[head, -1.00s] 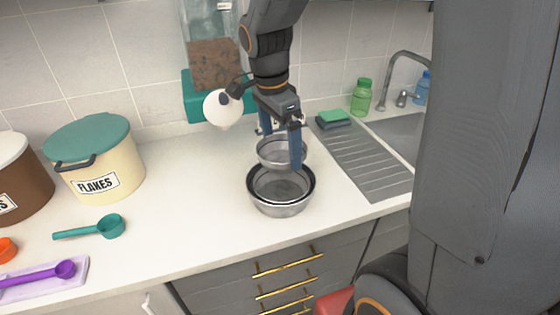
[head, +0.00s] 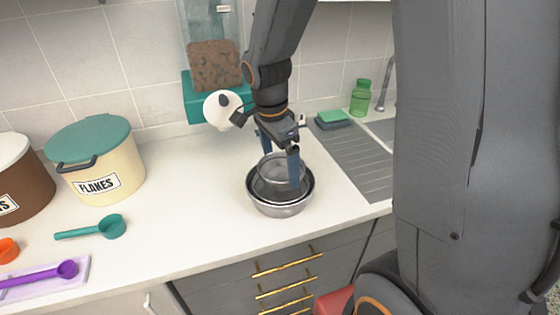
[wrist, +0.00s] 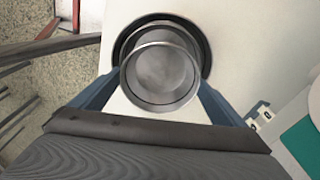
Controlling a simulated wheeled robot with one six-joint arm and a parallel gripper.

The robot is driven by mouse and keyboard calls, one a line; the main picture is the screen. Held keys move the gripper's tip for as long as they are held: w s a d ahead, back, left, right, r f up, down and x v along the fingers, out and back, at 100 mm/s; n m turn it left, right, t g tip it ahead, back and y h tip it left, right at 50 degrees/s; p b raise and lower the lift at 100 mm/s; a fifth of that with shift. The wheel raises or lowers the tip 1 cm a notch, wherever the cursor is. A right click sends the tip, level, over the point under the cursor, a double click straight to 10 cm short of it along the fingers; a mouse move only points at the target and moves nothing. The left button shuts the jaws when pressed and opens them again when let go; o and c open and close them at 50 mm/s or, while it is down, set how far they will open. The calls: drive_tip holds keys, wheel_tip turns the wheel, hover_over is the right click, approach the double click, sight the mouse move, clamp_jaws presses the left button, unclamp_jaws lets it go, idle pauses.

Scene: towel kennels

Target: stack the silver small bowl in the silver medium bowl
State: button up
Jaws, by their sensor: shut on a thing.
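The silver small bowl (head: 277,172) is held between the blue fingers of my gripper (head: 280,160), which is shut on its sides. It is over the silver medium bowl (head: 280,209), which stands on the white counter near the front edge. In the head view the small bowl's lower part appears within the medium bowl's rim; I cannot tell whether it touches. In the wrist view the small bowl (wrist: 160,76) lies between my fingers and covers much of the medium bowl (wrist: 204,50). The medium bowl's dark rim shows beyond it, so the two look off-centre from this angle.
A cream FLAKES bin (head: 100,165) and a teal scoop (head: 95,229) stand to the left. A teal food dispenser (head: 205,95) is on the wall behind. A drainboard (head: 350,158) with a sponge (head: 333,119) is at right.

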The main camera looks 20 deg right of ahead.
drive_tip(key=shift+f, duration=0.3)
drive_tip(key=o, duration=0.8)
drive_tip(key=shift+c, duration=0.2)
drive_tip(key=shift+r, duration=0.1)
wheel_tip(320, 180, up, 13)
drive_tip(key=a+b, duration=0.1)
drive_tip(key=b, duration=0.1)
drive_tip(key=n+y, duration=0.1)
drive_tip(key=n, duration=0.7)
approach(275, 180)
drive_tip(key=s+d, duration=0.1)
drive_tip(key=s, duration=0.3)
drive_tip(key=s+f+n, duration=0.1)
drive_tip(key=f+n, duration=0.1)
drive_tip(key=s+f+n, duration=0.1)
drive_tip(key=n, duration=0.1)
drive_tip(key=s+f+n+t, duration=0.1)
drive_tip(key=s+f+n, duration=0.1)
drive_tip(key=shift+s+d+f+n, duration=0.1)
drive_tip(key=shift+d+f+n, duration=0.2)
drive_tip(key=shift+d, duration=0.1)
drive_tip(key=shift+s+f+n, duration=0.35)
drive_tip(key=shift+f+n, duration=0.1)
drive_tip(key=shift+n, duration=0.15)
